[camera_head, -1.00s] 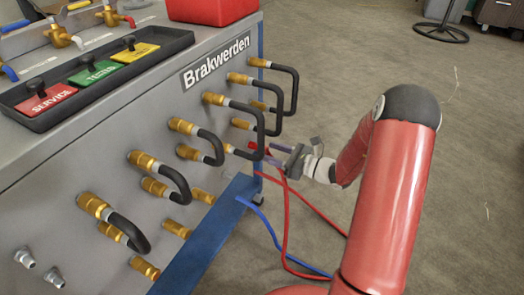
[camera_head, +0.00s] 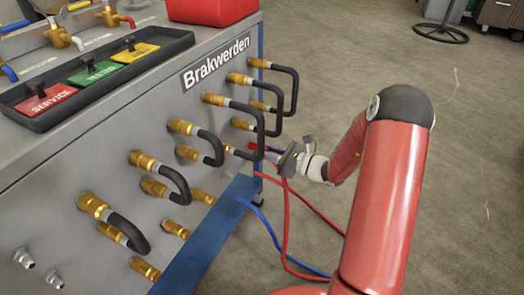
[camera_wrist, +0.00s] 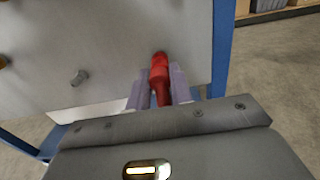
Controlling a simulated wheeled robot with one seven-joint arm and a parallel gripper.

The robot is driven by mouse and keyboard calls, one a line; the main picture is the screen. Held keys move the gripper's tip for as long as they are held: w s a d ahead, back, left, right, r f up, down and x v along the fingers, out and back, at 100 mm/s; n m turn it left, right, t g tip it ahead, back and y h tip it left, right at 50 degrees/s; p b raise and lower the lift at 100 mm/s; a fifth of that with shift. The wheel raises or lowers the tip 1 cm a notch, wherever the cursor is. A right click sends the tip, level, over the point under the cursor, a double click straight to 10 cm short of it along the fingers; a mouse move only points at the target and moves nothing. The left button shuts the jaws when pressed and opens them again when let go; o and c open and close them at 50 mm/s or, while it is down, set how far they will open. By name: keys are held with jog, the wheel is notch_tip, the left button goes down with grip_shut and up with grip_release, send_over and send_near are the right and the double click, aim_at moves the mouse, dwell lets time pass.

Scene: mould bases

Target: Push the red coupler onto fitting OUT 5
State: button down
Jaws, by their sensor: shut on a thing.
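The red coupler (camera_wrist: 160,72) is held between the purple fingers of my gripper (camera_wrist: 161,90). In the wrist view it points at the grey panel, its far end close to or against it. The fitting at that end is hidden, so I cannot tell whether the coupler is on it. In the head view my gripper (camera_head: 272,153) is at the right end of the panel, with only a little red of the coupler showing near its tips. No OUT 5 label is readable. A bare metal fitting (camera_wrist: 80,77) stands to the left in the wrist view.
Brass couplings with black hoses (camera_head: 160,168) cover the panel left of my gripper. A red hose (camera_head: 286,220) hangs below it, and a blue hose (camera_head: 265,222) lies near the blue frame rail (camera_head: 205,240). The floor to the right is open.

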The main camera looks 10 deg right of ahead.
jog(key=shift+s+d, duration=0.1)
jog(key=shift+d, duration=0.05)
jog(key=shift+v, duration=2.35)
jog(key=p+v, duration=0.1)
jog(key=v, duration=0.5)
